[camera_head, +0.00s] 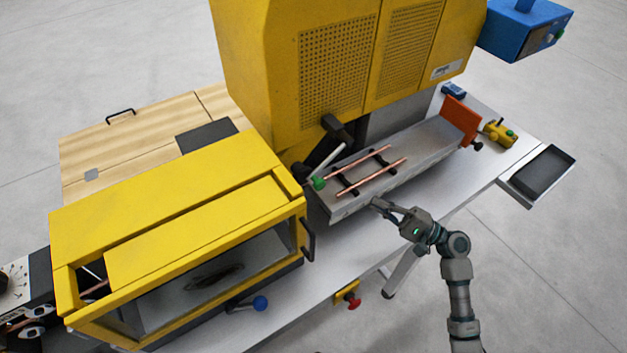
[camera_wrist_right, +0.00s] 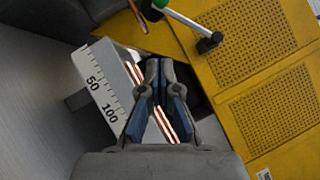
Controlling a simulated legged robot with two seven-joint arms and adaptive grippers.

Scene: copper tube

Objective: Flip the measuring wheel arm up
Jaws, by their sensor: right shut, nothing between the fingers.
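A pale rod with a green knob (camera_head: 318,183), which looks like the measuring wheel arm, slants up from the near left end of the grey trough (camera_head: 420,155). The rod (camera_wrist_right: 190,25) also shows at the top of the right wrist view, with a green end and a black block. Its wheel is not clear to me. My right gripper (camera_head: 374,203) is shut and empty by the trough's front side, right of the green knob and apart from it. In the right wrist view its fingers (camera_wrist_right: 160,66) are together, with copper tubes (camera_wrist_right: 164,124) behind them. My left gripper is not in view.
Copper tubes (camera_head: 370,178) lie on black supports over the trough. The yellow machine (camera_head: 285,60) rises behind, and a yellow-framed enclosure (camera_head: 170,220) stands left. A scale (camera_wrist_right: 102,95) marks the trough's edge. The white table (camera_head: 350,250) is clear in front of the trough.

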